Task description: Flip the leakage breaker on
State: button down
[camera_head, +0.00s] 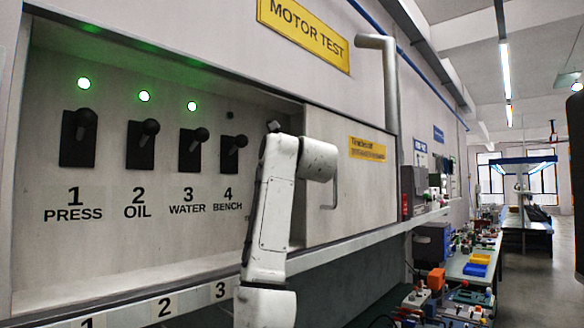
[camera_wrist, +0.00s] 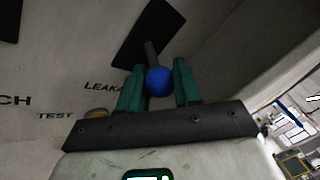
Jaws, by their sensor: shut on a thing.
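The leakage breaker is a lever with a blue ball knob (camera_wrist: 159,82) on a black plate (camera_wrist: 147,30), with the partly covered label "LEAKA..." beside it in the wrist view. My gripper (camera_wrist: 158,72) has its two green fingers on either side of the blue knob and is shut on it. The short grey stem runs from the knob up to the plate. In the head view my white arm hides this breaker and the gripper.
Levers 1 PRESS (camera_head: 80,135), 2 OIL (camera_head: 143,142), 3 WATER (camera_head: 194,148) and 4 BENCH (camera_head: 234,153) stand in the recess left of my arm. Green lights glow above the first three. A sliding panel (camera_head: 345,200) closes the recess's right side.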

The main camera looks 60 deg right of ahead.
notch_tip(320, 180, up, 2)
jog(key=n+g+y, duration=0.2)
jog(key=shift+r+g, duration=0.15)
jog(key=shift+g, duration=0.25)
jog(key=shift+w+r+n+g+y, duration=0.1)
jog(key=shift+r+n+g+y, duration=0.25)
jog(key=shift+g, duration=0.2)
jog(key=shift+w+r+n+g+y, duration=0.1)
jog(key=shift+r+n+g+y, duration=0.15)
jog(key=shift+g+y, duration=0.25)
